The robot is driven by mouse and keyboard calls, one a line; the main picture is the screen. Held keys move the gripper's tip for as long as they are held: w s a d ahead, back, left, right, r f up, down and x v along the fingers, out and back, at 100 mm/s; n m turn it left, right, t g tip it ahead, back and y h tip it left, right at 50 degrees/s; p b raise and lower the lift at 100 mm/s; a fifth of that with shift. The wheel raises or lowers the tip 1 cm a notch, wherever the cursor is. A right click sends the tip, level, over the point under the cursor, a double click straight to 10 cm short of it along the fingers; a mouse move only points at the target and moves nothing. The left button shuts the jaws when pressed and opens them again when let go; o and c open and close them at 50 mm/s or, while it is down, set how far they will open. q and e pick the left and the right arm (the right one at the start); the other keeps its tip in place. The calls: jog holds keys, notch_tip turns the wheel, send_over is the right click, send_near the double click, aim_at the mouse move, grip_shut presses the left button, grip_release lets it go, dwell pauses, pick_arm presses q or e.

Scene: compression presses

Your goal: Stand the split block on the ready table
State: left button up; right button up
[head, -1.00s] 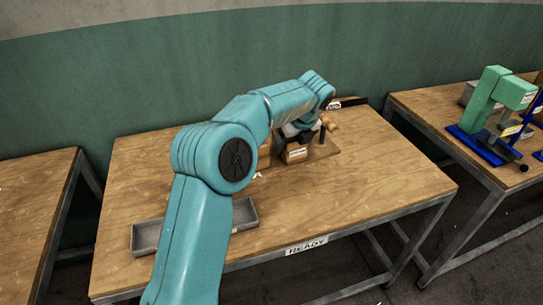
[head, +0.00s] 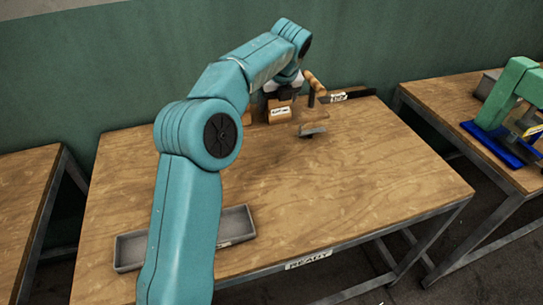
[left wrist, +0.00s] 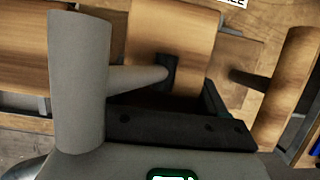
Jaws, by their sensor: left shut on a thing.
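The split block (head: 280,114), a wooden piece with a white label, is at my left gripper (head: 284,94) over the back of the ready table (head: 345,195). The gripper is shut on it; the arm hides much of the hold. A wooden roll on a dark post (head: 311,97) stands at its right side. In the left wrist view, the block's wooden face (left wrist: 185,40) is close to the gripper, with the wooden roll (left wrist: 291,85) at right. A grey cylinder with a rod (left wrist: 80,85) is in front at left. My right gripper is out of view.
A grey tray (head: 238,222) lies at the ready table's front left. A dark flat strip (head: 352,95) lies at its back edge. A green press (head: 512,95) stands on the right table; another table (head: 25,190) is at left.

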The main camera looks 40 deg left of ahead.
pick_arm(q)
jog(key=shift+d+f+b, duration=0.1)
jog(key=shift+f+b, duration=1.05)
jog(key=shift+f, duration=8.6)
jog(key=shift+r, duration=0.1)
jog(key=o, duration=1.8)
jog(key=shift+f, duration=0.2)
jog(key=shift+r, duration=0.2)
